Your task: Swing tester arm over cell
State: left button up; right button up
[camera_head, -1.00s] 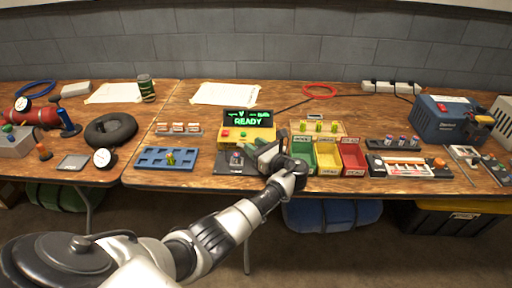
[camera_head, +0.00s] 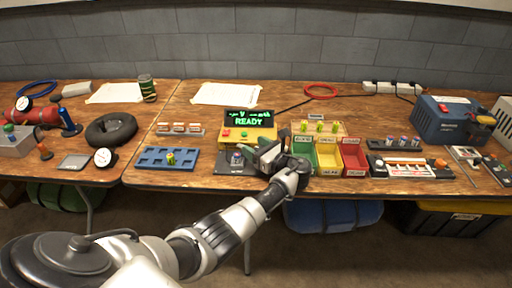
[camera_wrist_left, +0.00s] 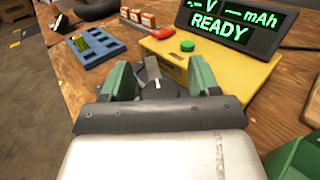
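The yellow tester box (camera_head: 262,134) stands near the table's middle, and its display (camera_head: 248,119) reads READY; the display also shows in the left wrist view (camera_wrist_left: 235,25). A dark pad (camera_head: 228,168) lies in front of the box, with a small cell (camera_head: 237,157) upright on it. My left gripper (camera_head: 263,153) is just right of the cell, low over the table. In the left wrist view its green fingers (camera_wrist_left: 160,78) stand apart, with a dark part (camera_wrist_left: 153,88) visible between them. I cannot tell whether that part is the tester arm or whether the fingers touch it. My right gripper is out of view.
A blue tray (camera_head: 151,164) holding one yellow-green cell (camera_head: 170,158) lies to the left. Green (camera_head: 303,166), yellow (camera_head: 328,170) and red (camera_head: 353,170) bins stand close to my left gripper's right. A rack of yellow-green cells (camera_head: 319,127) is behind the bins.

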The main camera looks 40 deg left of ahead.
pick_arm(q)
notch_tip(320, 180, up, 4)
jog(key=shift+r+p, duration=0.1)
jog(key=shift+p, duration=0.45)
jog(key=d+r, duration=0.6)
jog(key=d, duration=0.5)
jog(key=shift+w+d+r, duration=0.15)
jog(key=shift+d+r, duration=0.15)
jog(key=shift+r, duration=0.1)
